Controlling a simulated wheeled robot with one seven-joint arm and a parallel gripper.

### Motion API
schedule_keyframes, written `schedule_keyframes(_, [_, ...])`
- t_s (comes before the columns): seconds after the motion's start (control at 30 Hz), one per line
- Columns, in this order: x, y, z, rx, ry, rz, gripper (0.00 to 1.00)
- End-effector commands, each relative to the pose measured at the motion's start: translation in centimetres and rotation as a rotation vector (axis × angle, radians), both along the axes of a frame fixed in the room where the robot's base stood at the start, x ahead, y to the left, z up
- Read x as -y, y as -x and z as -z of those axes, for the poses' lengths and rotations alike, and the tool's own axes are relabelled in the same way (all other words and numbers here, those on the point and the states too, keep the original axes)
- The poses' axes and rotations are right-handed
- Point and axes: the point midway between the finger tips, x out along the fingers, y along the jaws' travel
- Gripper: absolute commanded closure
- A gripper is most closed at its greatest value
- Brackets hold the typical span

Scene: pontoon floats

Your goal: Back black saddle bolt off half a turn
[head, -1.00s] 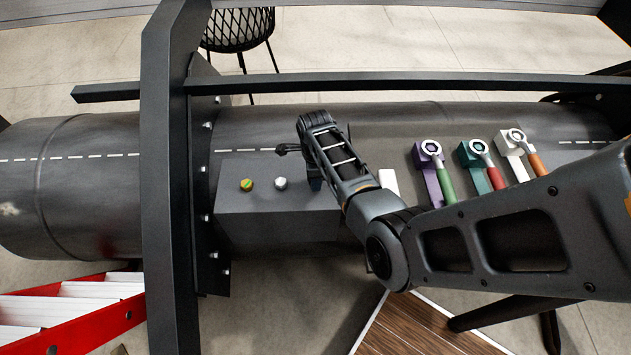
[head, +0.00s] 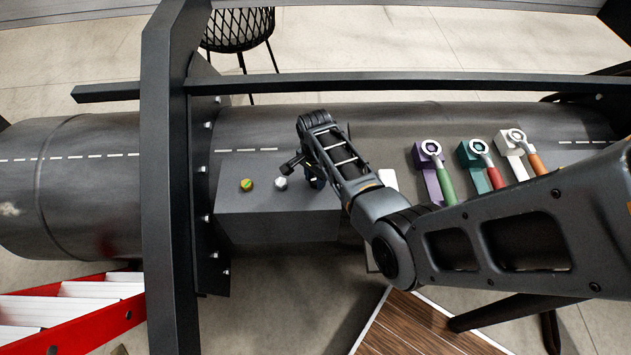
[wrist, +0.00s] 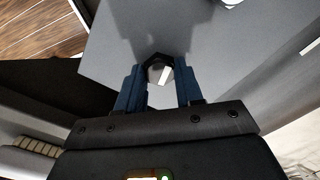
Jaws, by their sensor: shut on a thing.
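My gripper (head: 314,181) is over the right part of the grey saddle block (head: 270,222) in the head view. In the wrist view its blue fingers (wrist: 160,76) are shut on the sides of a dark hexagonal head, the black bolt (wrist: 157,67), which has a pale stripe on its face. The white bolt shows at the top edge of the wrist view.
Three ring-ended tools with green (head: 446,186), red (head: 485,165) and orange (head: 534,158) handles lie on purple, teal and white blocks at right. A dark upright frame (head: 168,180) stands left of the block. A dark rail (head: 380,82) runs behind.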

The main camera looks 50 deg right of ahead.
Motion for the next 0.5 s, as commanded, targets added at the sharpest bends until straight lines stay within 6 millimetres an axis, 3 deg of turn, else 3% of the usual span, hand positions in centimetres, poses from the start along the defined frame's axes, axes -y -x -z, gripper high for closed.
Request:
schedule_keyframes(0.3, [0.08,0.11,0.00,-0.002,0.001,-0.397,0.91])
schedule_keyframes(0.5, [0.08,0.09,-0.01,-0.001,0.001,-0.485,0.91])
